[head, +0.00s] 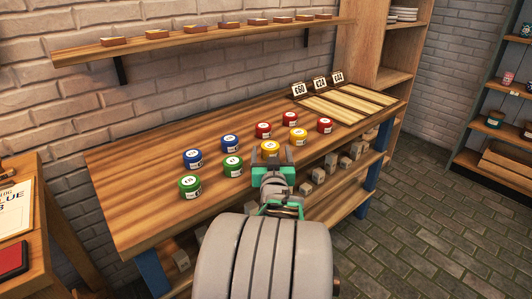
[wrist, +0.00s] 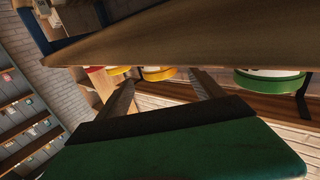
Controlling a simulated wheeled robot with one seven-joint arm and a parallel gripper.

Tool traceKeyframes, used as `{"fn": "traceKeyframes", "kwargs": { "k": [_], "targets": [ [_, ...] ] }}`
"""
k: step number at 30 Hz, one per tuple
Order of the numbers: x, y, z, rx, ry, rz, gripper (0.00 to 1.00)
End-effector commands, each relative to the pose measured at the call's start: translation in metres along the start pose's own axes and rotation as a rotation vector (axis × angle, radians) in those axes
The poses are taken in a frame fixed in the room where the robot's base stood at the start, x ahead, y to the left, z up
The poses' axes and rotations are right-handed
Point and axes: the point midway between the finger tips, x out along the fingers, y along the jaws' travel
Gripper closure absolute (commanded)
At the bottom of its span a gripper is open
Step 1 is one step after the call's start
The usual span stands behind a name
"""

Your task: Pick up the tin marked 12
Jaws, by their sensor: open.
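Several round tins with white tops stand on the wooden table (head: 130,185). The marks on them are too small to read, so I cannot tell which is 12. My gripper (head: 271,156) is open and empty, close to the nearer yellow tin (head: 270,146). In the wrist view that yellow tin (wrist: 156,73) shows between the two fingers of my gripper (wrist: 162,82), apparently just beyond their tips. I cannot tell whether they touch it. A green tin (head: 233,166) stands left of the gripper; a green tin also shows at right in the wrist view (wrist: 268,82).
Another green tin (head: 189,188), blue tins (head: 193,159) (head: 230,144), red tins (head: 263,131) (head: 290,119) (head: 325,126) and a farther yellow tin (head: 298,137) stand nearby. Light panels (head: 348,103) with price cards (head: 321,84) lie at right. A wall shelf (head: 200,39) hangs above.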

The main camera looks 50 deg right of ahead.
Motion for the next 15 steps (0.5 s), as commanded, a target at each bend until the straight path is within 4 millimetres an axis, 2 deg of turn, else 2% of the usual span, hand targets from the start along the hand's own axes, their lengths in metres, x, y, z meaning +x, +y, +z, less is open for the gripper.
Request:
{"fn": "traceKeyframes", "kwargs": {
  "k": [3,7,15],
  "targets": [
    [0.022,-0.001,0.003,0.000,-0.001,-0.001,0.23],
    [0.042,-0.002,0.003,0.001,-0.002,-0.002,0.23],
    [0.046,-0.003,0.001,0.001,-0.001,-0.003,0.24]
  ]
}}
